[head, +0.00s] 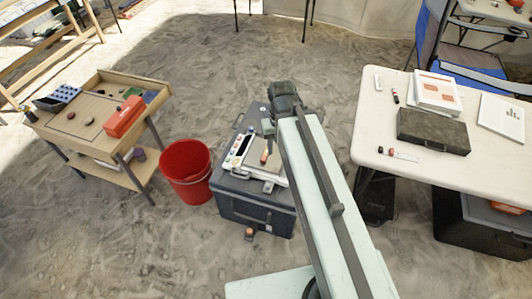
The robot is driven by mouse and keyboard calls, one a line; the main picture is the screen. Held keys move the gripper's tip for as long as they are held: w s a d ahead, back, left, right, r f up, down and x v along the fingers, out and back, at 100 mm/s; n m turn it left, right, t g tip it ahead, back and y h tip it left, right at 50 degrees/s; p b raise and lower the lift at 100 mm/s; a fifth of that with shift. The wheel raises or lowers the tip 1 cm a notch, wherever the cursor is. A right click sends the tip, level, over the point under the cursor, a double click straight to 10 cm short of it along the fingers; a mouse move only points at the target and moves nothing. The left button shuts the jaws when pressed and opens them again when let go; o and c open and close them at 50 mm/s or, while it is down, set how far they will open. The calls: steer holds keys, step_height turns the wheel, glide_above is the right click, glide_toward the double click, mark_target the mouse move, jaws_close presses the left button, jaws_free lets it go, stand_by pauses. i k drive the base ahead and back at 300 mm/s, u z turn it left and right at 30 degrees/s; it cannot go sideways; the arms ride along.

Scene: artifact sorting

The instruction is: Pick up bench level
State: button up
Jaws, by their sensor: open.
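I cannot tell for sure which thing is the bench level. A narrow white and black bar (238,150) lies on the left part of the lid of a dark grey case (256,212), and it may be the level. Beside it on the lid is a pale flat tray or scale (251,171). A small orange-red piece (264,157) shows over the tray. My gripper (268,130) is above the case's lid, to the right of the bar. It is open and seems empty, though my arm hides part of the lid.
A red bucket (186,172) stands left of the case. A wooden sorting table (85,135) with an orange box (124,117) is farther left. A white table (372,128) with a dark case (433,131) is at the right. A small brown object (249,233) is in front.

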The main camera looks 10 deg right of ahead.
mark_target(265, 154)
steer(key=u, duration=3.75)
steer(key=k, duration=1.05)
steer(key=z, duration=0.65)
